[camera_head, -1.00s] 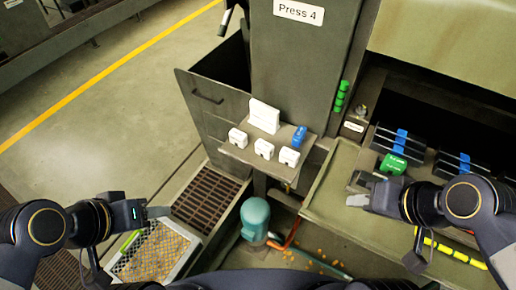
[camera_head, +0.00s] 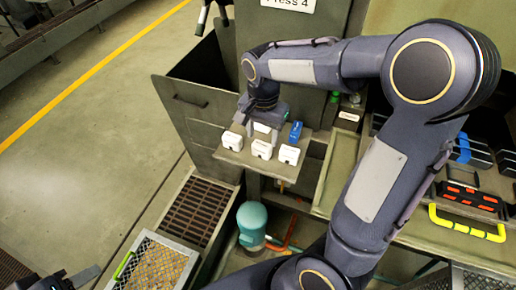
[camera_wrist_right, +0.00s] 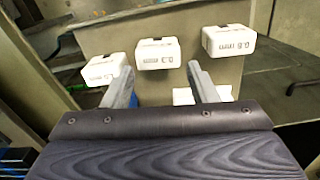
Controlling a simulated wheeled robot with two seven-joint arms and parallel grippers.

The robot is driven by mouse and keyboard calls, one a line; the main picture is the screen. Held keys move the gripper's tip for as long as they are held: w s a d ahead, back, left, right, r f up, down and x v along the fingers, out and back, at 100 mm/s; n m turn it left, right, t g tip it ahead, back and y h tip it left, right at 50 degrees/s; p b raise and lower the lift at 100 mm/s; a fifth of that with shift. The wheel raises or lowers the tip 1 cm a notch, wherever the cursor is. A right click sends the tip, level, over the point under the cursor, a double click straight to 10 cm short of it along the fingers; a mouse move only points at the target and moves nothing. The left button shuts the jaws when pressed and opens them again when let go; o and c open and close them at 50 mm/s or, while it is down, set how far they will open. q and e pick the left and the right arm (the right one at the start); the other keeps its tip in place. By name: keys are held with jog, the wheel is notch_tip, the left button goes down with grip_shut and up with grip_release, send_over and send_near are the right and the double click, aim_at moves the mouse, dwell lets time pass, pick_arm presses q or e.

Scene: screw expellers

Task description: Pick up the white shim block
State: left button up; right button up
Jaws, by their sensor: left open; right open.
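Three white shim blocks stand in a row on a small shelf (camera_head: 240,160): a left one (camera_head: 233,140), a middle one (camera_head: 262,149) and a right one (camera_head: 289,154). The right wrist view shows three labelled white blocks, at left (camera_wrist_right: 105,70), middle (camera_wrist_right: 157,53) and right (camera_wrist_right: 228,41); the right label reads about 0.8 mm. My right gripper (camera_head: 264,117) is open above the back of the shelf, behind the row. Its two fingers (camera_wrist_right: 160,80) are apart and empty in the wrist view. My left gripper (camera_head: 85,276) is open at the bottom left, partly cut off.
A white upright piece (camera_head: 262,128) is mostly hidden under my right gripper. A blue block (camera_head: 296,131) stands close to its right. A teal motor (camera_head: 251,218) and a mesh-like tray (camera_head: 125,270) lie below. A yellow-handled case (camera_head: 470,205) is at the right.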

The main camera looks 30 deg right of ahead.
aim_at(262, 144)
jog(key=f, duration=0.4)
jog(key=shift+s+a+f, duration=0.2)
jog(key=shift+f, duration=0.05)
jog(key=shift+c, duration=0.2)
jog(key=c, duration=0.6)
jog(key=shift+r, duration=0.1)
